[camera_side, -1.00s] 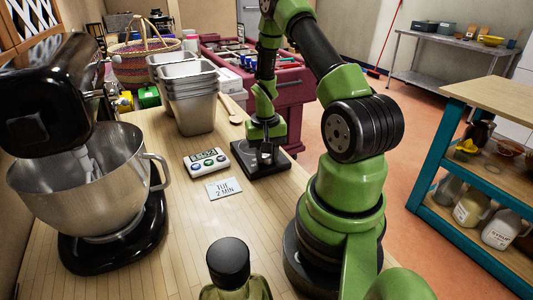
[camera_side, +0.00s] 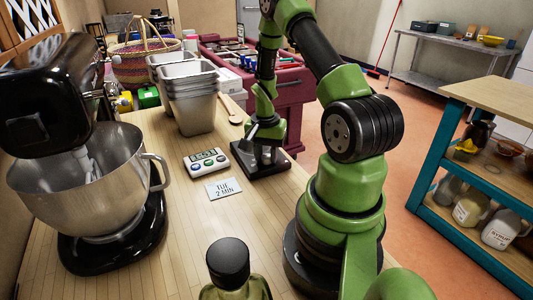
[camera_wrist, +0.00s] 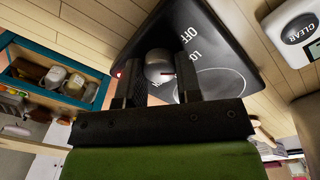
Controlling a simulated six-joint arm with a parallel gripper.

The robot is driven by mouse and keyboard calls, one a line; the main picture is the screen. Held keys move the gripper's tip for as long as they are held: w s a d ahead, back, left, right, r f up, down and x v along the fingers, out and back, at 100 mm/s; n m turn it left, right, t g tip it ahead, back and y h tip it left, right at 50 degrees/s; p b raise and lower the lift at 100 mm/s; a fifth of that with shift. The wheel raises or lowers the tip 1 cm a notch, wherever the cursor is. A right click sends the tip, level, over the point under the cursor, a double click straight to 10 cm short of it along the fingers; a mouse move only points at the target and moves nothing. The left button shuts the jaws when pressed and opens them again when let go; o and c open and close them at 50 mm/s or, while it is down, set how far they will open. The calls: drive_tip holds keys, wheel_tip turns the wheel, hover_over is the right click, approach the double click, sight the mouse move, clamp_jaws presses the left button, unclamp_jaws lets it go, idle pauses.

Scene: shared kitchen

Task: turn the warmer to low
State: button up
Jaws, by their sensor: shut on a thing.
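The warmer (camera_side: 264,172) is a flat black unit on the wooden counter. In the wrist view its black top (camera_wrist: 222,60) shows the white labels OFF and LO and a round ring outline. A grey knob (camera_wrist: 157,62) with a short red mark stands near its edge, and a small red light glows beside it. The red mark points right in the wrist view, roughly toward the LO side; its exact setting is hard to read. My gripper (camera_side: 267,156) is at the warmer, its two dark fingers (camera_wrist: 155,92) shut on the knob from both sides.
A timer (camera_side: 206,161) and a card reading TUE 2 MIN (camera_side: 223,188) lie left of the warmer. Stacked steel pans (camera_side: 193,105) and a wooden spoon are behind. A stand mixer (camera_side: 105,180) stands at the left, a dark-capped bottle (camera_side: 230,265) in front.

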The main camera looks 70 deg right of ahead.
sight(266, 155)
drive_tip(key=o, duration=0.9)
drive_tip(key=shift+o, duration=0.2)
wheel_tip(266, 155, up, 9)
drive_tip(key=shift+w+f, duration=0.1)
drive_tip(key=shift+w, duration=0.05)
drive_tip(key=shift+r, duration=0.55)
